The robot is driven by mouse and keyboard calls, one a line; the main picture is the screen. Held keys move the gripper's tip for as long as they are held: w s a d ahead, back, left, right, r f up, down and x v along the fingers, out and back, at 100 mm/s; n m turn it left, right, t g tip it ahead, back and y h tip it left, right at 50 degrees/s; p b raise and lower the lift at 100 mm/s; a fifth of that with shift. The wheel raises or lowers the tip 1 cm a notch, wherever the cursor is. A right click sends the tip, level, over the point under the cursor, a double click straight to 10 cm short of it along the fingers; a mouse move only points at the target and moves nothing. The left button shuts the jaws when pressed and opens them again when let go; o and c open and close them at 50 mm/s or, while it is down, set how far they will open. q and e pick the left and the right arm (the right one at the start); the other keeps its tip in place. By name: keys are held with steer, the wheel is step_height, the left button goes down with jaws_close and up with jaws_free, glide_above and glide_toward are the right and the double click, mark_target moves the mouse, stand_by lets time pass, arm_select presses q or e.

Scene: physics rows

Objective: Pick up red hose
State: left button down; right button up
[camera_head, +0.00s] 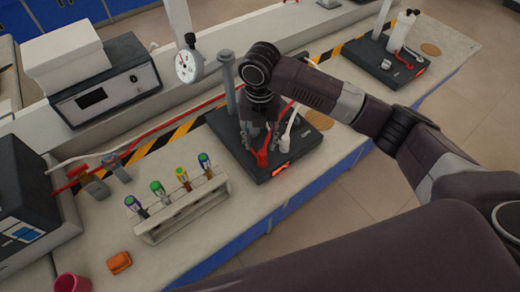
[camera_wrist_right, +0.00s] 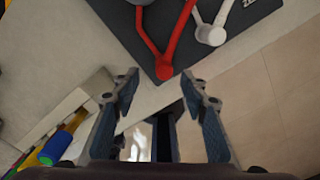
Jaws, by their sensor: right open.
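The red hose end (camera_head: 262,157) lies on a black base plate (camera_head: 285,160) on the bench, just below my right gripper (camera_head: 260,136). In the right wrist view the red piece (camera_wrist_right: 170,48) forms a V, its point just beyond my right gripper's fingertips (camera_wrist_right: 160,83). The fingers are spread wide with nothing between them. A white hose end (camera_wrist_right: 210,34) lies close beside the red one, to its right in the wrist view. My gripper partly hides the red piece in the head view. My left gripper is not in view.
A white rack with several colour-capped tubes (camera_head: 182,215) stands left of the plate. A metal post (camera_head: 228,85) and a round gauge (camera_head: 187,66) stand behind. An orange block (camera_head: 119,262) lies at front left. The bench's front edge runs close to the plate.

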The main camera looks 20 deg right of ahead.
mark_target(262, 153)
steer(key=shift+s+f, duration=0.2)
steer(key=shift+f, duration=0.2)
steer(key=f+p, duration=0.1)
steer(key=f, duration=0.2)
steer(key=f+p, duration=0.1)
steer(key=f, duration=0.1)
steer(key=shift+s+d+f+p, duration=0.25)
steer(key=shift+p, duration=0.05)
steer(key=shift+f, duration=0.55)
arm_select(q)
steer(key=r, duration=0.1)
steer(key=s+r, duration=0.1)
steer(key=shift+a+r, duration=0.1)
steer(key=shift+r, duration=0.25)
arm_select(e)
jaws_close()
